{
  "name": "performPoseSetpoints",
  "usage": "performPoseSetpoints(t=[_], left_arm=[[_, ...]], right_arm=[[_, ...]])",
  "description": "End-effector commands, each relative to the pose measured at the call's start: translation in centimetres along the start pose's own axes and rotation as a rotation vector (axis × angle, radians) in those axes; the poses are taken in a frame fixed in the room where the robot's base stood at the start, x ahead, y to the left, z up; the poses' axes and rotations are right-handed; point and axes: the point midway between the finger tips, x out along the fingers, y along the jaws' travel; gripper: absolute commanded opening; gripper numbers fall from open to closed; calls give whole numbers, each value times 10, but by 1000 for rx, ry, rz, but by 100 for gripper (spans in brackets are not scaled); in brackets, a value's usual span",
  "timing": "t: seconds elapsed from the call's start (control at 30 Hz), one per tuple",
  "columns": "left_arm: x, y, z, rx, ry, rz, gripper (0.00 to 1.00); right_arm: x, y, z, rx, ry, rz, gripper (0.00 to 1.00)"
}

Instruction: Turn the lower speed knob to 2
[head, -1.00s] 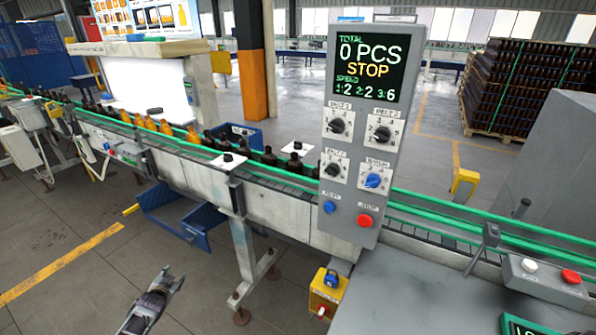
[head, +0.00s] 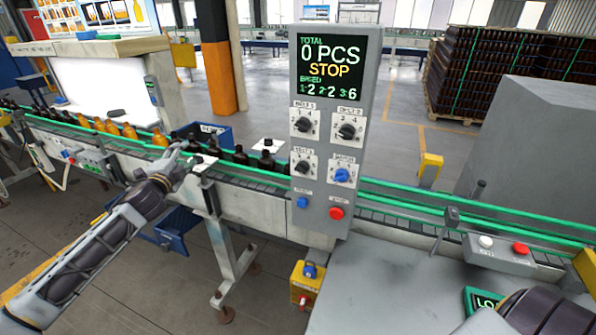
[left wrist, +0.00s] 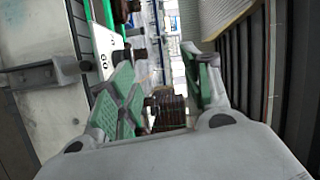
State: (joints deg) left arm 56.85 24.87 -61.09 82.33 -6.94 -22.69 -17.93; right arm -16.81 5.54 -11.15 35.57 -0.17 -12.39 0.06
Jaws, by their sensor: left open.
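The grey control panel (head: 322,206) stands upright in the middle of the head view. Its screen (head: 328,68) reads TOTAL 0 PCS, STOP, with speeds 1:2, 2:2, 3:6. The lower black knob (head: 303,168) is at the panel's lower left, on a white dial plate; its exact pointing is too small to read. My left gripper (head: 183,152) is over the conveyor, left of the panel and apart from it. Its green-padded fingers are open and empty in the left wrist view (left wrist: 165,95). My right gripper is out of view.
Two more black knobs (head: 303,124) (head: 349,131) sit above, and a blue knob (head: 341,176) is beside the lower one. Blue (head: 302,203) and red (head: 337,213) buttons are below. Amber bottles (head: 130,132) stand on the green-railed conveyor. A yellow box (head: 305,285) is beneath.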

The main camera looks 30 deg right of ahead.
Motion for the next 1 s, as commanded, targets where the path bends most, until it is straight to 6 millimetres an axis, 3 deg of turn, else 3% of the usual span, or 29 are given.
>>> performPoseSetpoints(t=[0.03, 0.2, 0.5, 0.7, 1.0], left_arm=[[-5, -13, -21, 63, 29, -12, 49], [-27, -35, -86, 271, 113, -42, 49], [-84, -39, -182, 650, 234, -99, 49], [-132, -27, -234, 917, 299, -148, 49], [-200, -8, -283, 1292, 349, -230, 49]], right_arm=[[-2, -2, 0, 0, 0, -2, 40], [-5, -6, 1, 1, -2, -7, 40], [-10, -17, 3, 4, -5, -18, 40], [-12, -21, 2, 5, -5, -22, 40], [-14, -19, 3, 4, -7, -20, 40]])
